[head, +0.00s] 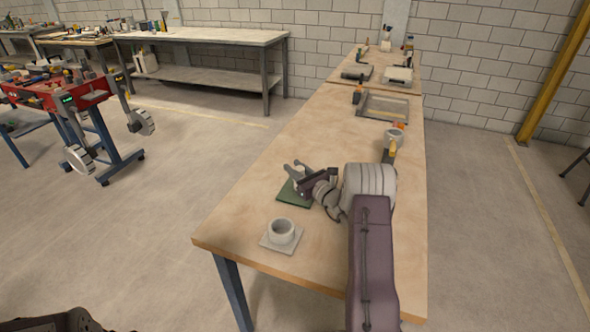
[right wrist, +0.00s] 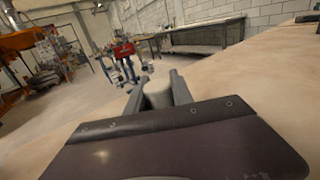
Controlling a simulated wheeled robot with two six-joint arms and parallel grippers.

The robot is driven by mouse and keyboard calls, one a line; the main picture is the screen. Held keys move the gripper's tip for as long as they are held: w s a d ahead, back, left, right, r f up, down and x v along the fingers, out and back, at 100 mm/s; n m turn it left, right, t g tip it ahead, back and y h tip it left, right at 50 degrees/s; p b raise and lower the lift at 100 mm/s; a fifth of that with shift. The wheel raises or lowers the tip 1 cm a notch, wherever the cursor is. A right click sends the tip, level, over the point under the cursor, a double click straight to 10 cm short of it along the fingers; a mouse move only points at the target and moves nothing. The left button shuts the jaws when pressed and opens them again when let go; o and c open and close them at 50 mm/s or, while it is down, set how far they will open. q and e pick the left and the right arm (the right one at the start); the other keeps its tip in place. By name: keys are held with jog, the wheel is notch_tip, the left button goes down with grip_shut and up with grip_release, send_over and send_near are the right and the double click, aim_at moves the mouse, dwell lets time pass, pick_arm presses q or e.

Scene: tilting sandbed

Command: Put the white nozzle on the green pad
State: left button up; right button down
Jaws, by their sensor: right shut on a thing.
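My right gripper (head: 296,170) is over the green pad (head: 290,199) on the wooden table, reaching in from the right. Its fingers are shut on the white nozzle, a pale cylinder that shows between them in the right wrist view (right wrist: 158,94). In the head view the nozzle is small and mostly hidden by the fingers. The gripper covers part of the pad, and I cannot tell whether the nozzle touches it. My left gripper is not in view.
A white ring on a square plate (head: 282,233) stands near the table's front left. A grey tray frame (head: 383,106) and a white cup-like thing (head: 394,136) are farther back. The table's (head: 265,150) left side is clear.

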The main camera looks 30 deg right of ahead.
jog(key=c, duration=1.1)
grip_release()
jog(key=shift+r, duration=0.2)
jog(key=shift+s+d, duration=0.1)
jog(key=shift+s, duration=0.25)
jog(key=s, duration=0.3)
jog(key=s+d, duration=0.1)
jog(key=s, duration=0.7)
jog(key=shift+s+d+f, duration=0.1)
jog(key=shift+s+d, duration=0.1)
